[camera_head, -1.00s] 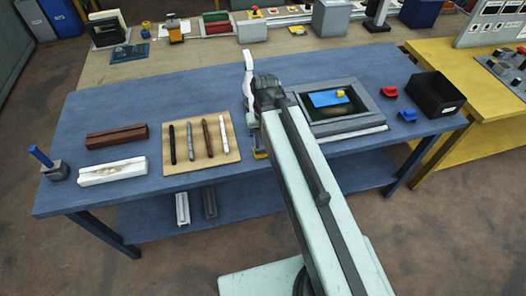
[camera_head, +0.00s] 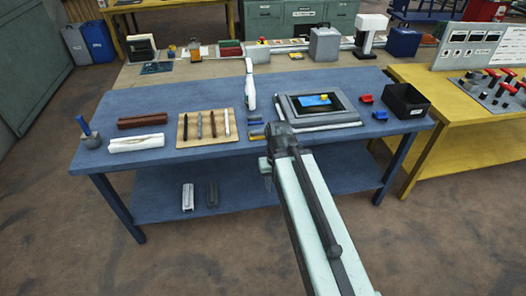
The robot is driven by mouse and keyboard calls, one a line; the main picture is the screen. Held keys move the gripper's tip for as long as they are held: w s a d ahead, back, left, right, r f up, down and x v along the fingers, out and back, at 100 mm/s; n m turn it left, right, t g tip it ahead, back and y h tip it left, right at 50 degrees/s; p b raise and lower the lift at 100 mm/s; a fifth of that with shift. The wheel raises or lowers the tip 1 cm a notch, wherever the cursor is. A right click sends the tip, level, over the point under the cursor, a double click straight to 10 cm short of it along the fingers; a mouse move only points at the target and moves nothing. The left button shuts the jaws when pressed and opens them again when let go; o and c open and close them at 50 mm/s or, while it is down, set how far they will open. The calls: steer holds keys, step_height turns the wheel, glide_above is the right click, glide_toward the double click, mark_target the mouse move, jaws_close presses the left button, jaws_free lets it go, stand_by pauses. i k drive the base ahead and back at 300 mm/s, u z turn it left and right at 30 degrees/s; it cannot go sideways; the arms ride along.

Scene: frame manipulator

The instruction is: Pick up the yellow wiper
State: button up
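A small yellow piece (camera_head: 257,136), likely the yellow wiper, lies near the front edge of the blue table, just left of the end of my arm. A similar small blue piece (camera_head: 252,121) lies just behind it. Another small yellow thing (camera_head: 323,98) sits on a blue patch inside the dark framed panel (camera_head: 350,120). My gripper (camera_head: 266,168) hangs at the arm's end, in front of the table's front edge. It is small and partly hidden by my wrist, so I cannot tell its opening. I see nothing held.
A white spray bottle (camera_head: 250,86) stands behind the small pieces. A tan board (camera_head: 190,140) with several pen-like tools lies to the left. A black bin (camera_head: 405,101) and red clips (camera_head: 366,98) are at the right. The blue table (camera_head: 240,170) has a lower shelf.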

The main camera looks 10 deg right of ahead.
mark_target(254, 135)
steer(key=u, duration=0.25)
steer(key=i, duration=0.45)
steer(key=u, duration=0.6)
steer(key=i, duration=1.1)
steer(key=u, duration=0.75)
steer(key=k, duration=0.7)
steer(key=u, duration=0.2)
steer(key=i, duration=0.7)
steer(key=z, duration=0.1)
